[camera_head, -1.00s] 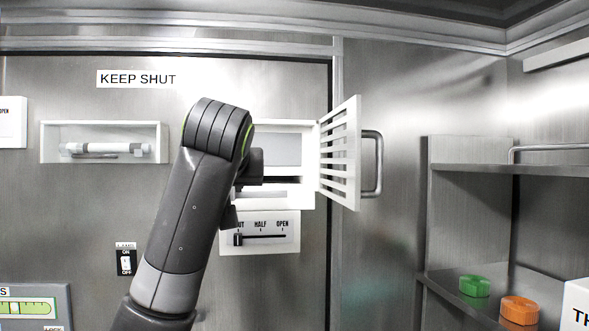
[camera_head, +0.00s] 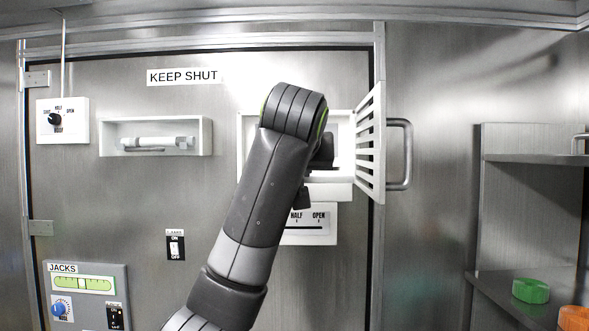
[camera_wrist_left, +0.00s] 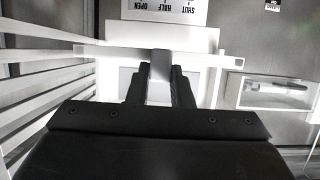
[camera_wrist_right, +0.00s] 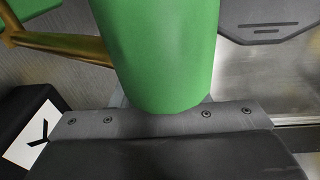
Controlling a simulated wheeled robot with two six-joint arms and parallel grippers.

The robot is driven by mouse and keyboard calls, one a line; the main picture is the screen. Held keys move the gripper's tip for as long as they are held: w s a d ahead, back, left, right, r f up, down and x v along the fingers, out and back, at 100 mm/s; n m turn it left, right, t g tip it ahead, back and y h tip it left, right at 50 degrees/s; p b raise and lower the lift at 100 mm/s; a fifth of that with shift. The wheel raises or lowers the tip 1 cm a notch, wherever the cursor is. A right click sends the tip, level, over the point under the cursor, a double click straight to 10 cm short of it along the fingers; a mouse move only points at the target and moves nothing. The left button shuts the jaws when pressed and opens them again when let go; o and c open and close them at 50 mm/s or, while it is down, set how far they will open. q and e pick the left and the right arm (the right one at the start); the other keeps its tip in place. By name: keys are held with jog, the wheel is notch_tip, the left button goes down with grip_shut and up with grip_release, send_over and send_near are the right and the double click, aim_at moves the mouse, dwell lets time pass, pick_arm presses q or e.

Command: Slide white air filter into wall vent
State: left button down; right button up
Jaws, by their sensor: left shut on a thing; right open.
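The wall vent (camera_head: 246,122) is a white box in the steel wall. Its slatted cover (camera_head: 370,145) stands swung open to the right. My left gripper (camera_head: 318,168) is in front of the opening and hides much of it. In the left wrist view the same gripper (camera_wrist_left: 160,85) is shut on the grey tab of the white air filter (camera_wrist_left: 210,60). The filter's white edge spans across the vent; how far it reaches inside cannot be told. My right gripper (camera_wrist_right: 160,115) shows only in its wrist view, open, its fingers hidden behind a green cylinder (camera_wrist_right: 160,50).
A metal handle (camera_head: 402,155) stands just right of the open cover. A slider panel (camera_head: 312,225) is below the vent, and a recessed white box (camera_head: 155,122) is to the left. Shelves (camera_head: 530,158) stand at the far right, with a green object (camera_head: 531,291) on one.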

pick_arm(q)
jog(key=w, duration=0.1)
jog(key=w+a, duration=0.1)
jog(key=shift+w, duration=0.65)
jog(key=shift+w+d, duration=0.2)
jog(key=shift+w, duration=0.25)
pick_arm(e)
jog(key=shift+a, duration=0.6)
pick_arm(q)
jog(key=shift+a, duration=0.1)
pick_arm(e)
jog(key=shift+d+r, duration=0.1)
jog(key=shift+d, duration=0.1)
jog(key=shift+d, duration=0.25)
pick_arm(q)
jog(key=shift+w, duration=0.3)
pick_arm(e)
jog(key=shift+w+a, duration=0.1)
jog(key=shift+a, duration=0.1)
jog(key=shift+d, duration=0.15)
dwell(1.2)
dwell(1.0)
